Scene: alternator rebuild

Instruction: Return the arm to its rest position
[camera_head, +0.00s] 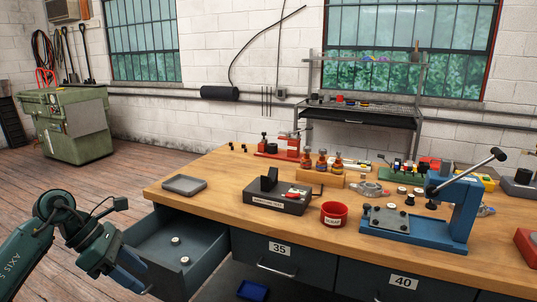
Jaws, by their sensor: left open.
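My left arm reaches in from the lower left, bent at a dark green joint. Its left gripper (137,275) is low, in front of the left edge of the open grey drawer (205,262). The gripper is open, and I see nothing between its fingers. Part of it overlaps the drawer's near side in the picture; whether it touches cannot be told. My right arm and gripper are not in view.
The wooden workbench (240,205) holds a grey tray (184,184), a black tester box (275,197), a red cup (334,214) and a blue press (430,225). A blue bin (253,291) sits below. The wooden floor left of the bench is clear up to a green cabinet (75,130).

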